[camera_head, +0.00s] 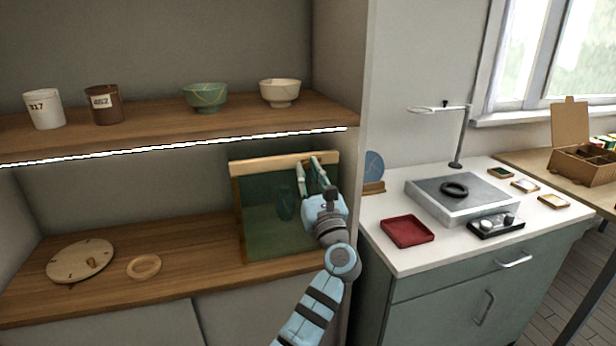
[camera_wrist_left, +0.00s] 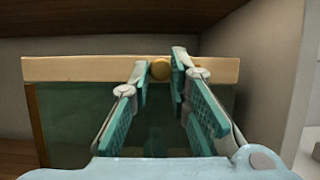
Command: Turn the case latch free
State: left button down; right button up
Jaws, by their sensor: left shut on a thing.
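The case (camera_head: 262,232) stands on the lower shelf, with a dark green glass front and a pale wooden top rail (camera_head: 255,165). The rail also shows in the left wrist view (camera_wrist_left: 80,69). The case latch (camera_wrist_left: 160,69) is a small round golden knob on the front of the rail. My left gripper (camera_head: 308,166) reaches up to the rail near its right end. In the left wrist view my left gripper (camera_wrist_left: 161,76) has its fingertips on either side of the latch, shut on it. The fingers hide the latch in the head view. A dark vase-like shape (camera_head: 286,203) shows behind the glass. My right gripper is not in view.
A round wooden disc (camera_head: 80,261) and a wooden ring (camera_head: 144,267) lie on the shelf left of the case. Cups and bowls, including a green bowl (camera_head: 205,97), stand on the upper shelf. The cupboard's side wall (camera_head: 345,110) is close on the right.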

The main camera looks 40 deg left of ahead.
pick_arm(q)
jog(key=c, duration=1.5)
grip_release()
jog(key=v, duration=1.2)
